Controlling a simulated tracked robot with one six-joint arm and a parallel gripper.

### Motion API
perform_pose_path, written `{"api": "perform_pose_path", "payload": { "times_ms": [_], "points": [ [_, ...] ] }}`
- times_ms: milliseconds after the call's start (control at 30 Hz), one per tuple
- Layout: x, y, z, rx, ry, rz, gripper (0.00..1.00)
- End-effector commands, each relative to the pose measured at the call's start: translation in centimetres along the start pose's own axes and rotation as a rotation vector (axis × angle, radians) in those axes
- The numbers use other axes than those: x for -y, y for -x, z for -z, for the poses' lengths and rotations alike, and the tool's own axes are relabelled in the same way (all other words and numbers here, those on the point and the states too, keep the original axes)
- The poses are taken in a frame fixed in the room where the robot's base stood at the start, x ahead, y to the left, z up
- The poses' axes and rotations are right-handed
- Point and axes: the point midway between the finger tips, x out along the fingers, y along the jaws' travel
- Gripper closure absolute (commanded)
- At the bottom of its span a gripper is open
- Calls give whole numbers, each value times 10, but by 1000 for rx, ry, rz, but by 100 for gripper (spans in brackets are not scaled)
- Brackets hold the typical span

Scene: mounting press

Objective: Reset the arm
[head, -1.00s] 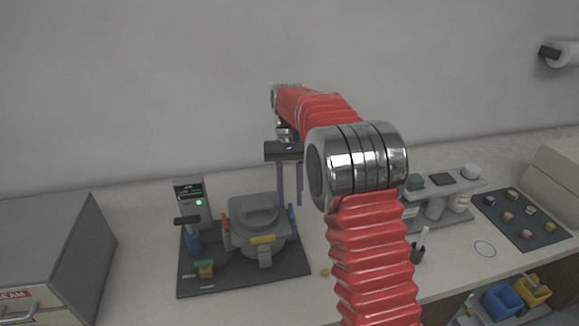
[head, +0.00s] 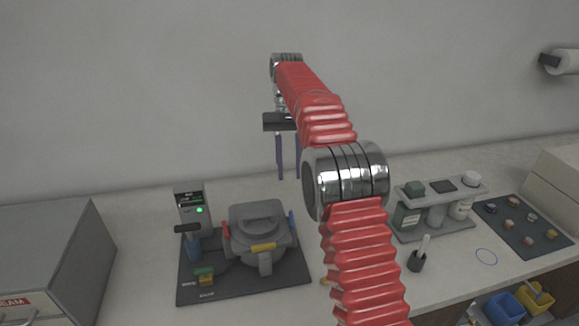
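My gripper (head: 288,158) hangs from the end of my red arm, above and behind the mounting press, near the wall. Its two thin purple fingers point down and stand apart with nothing between them, so it is open; the right finger is partly covered by my arm. The mounting press (head: 258,232) is grey with a closed-looking lid, a yellow front piece and red and blue side parts. It sits on a dark base plate (head: 240,284). A grey control box (head: 192,208) with a lit green light stands on the left of that plate.
A grey box (head: 50,245) stands at the left. Blue (head: 503,306) and yellow (head: 541,299) bins sit at the front right.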

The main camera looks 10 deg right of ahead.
Motion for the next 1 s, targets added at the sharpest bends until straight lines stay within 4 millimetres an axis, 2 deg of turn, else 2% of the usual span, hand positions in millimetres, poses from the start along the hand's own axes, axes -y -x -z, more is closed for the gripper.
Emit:
{"api": "perform_pose_path", "payload": {
  "times_ms": [433, 633, 733, 833, 1000],
  "points": [
    [0, 2, 0, -2, 2, 0, 72],
    [2, 2, 14, -55, 13, 6, 72],
    [2, -10, 27, -77, 20, 8, 72],
    [2, -30, 38, -86, 26, 7, 72],
    [1, -50, 42, -120, 37, 6, 72]
  ]
}}
